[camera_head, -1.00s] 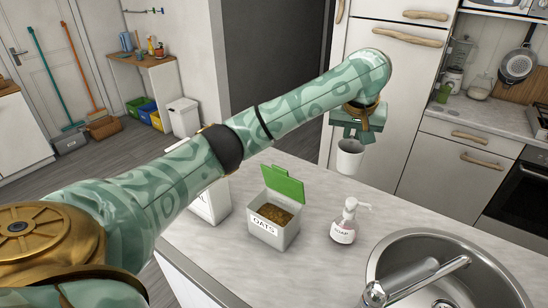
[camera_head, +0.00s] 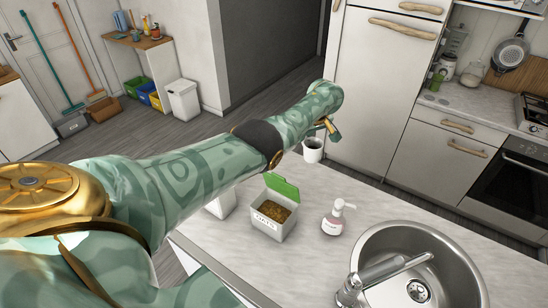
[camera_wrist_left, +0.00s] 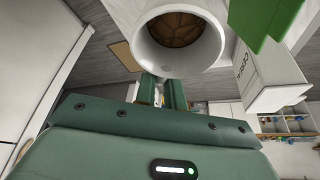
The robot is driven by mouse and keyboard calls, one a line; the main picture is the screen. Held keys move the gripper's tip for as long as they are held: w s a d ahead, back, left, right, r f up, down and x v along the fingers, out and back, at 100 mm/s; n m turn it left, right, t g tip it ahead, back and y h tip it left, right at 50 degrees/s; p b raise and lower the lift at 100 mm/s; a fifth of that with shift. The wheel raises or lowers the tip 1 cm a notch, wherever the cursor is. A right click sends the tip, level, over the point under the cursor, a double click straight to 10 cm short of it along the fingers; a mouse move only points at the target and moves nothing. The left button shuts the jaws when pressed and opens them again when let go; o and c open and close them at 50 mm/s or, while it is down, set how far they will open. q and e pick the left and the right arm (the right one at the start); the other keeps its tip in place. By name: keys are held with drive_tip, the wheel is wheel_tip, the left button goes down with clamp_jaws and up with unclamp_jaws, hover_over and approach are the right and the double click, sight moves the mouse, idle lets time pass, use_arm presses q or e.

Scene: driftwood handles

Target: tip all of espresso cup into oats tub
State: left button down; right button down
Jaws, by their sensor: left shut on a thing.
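My left gripper (camera_head: 324,135) is shut on the white espresso cup (camera_head: 313,152), behind and to the right of the oats tub. In the left wrist view the cup (camera_wrist_left: 208,45) sits at my fingers (camera_wrist_left: 161,93), its round mouth toward the camera and brown contents inside. The cup looks roughly upright in the head view. The oats tub (camera_head: 267,228) is white with a label, stands on the counter with its green lid (camera_head: 282,188) open, and holds brown oats (camera_head: 273,211). My right gripper is not in view.
A white soap bottle (camera_head: 332,221) stands right of the tub, then the sink (camera_head: 368,245) with its tap. Another white tub (camera_head: 222,205), partly hidden by my arm, is left of the oats. A tub labelled cereal (camera_wrist_left: 262,75) shows in the left wrist view.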

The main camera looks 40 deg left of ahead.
use_arm(q)
drive_tip(key=s+f, duration=0.1)
drive_tip(key=s+d+f+p, duration=0.1)
drive_tip(key=s+f, duration=0.1)
drive_tip(key=shift+d+f+p, duration=0.2)
drive_tip(key=shift+f+p, duration=0.05)
drive_tip(key=shift+p, duration=0.05)
drive_tip(key=s+a+r+n+t+h+p, duration=0.1)
drive_tip(key=s+a+t+h+p, duration=0.1)
drive_tip(key=s+t+p, duration=0.2)
drive_tip(key=shift+s+a+r+n+t, duration=0.15)
drive_tip(key=shift+s+r+n+t, duration=0.2)
drive_tip(key=shift+s+t, duration=0.6)
drive_tip(key=shift+a+t, duration=0.15)
drive_tip(key=shift+t, duration=0.1)
drive_tip(key=shift+s+r+h, duration=0.1)
drive_tip(key=shift+s+h, duration=0.15)
drive_tip(key=shift+h, duration=0.05)
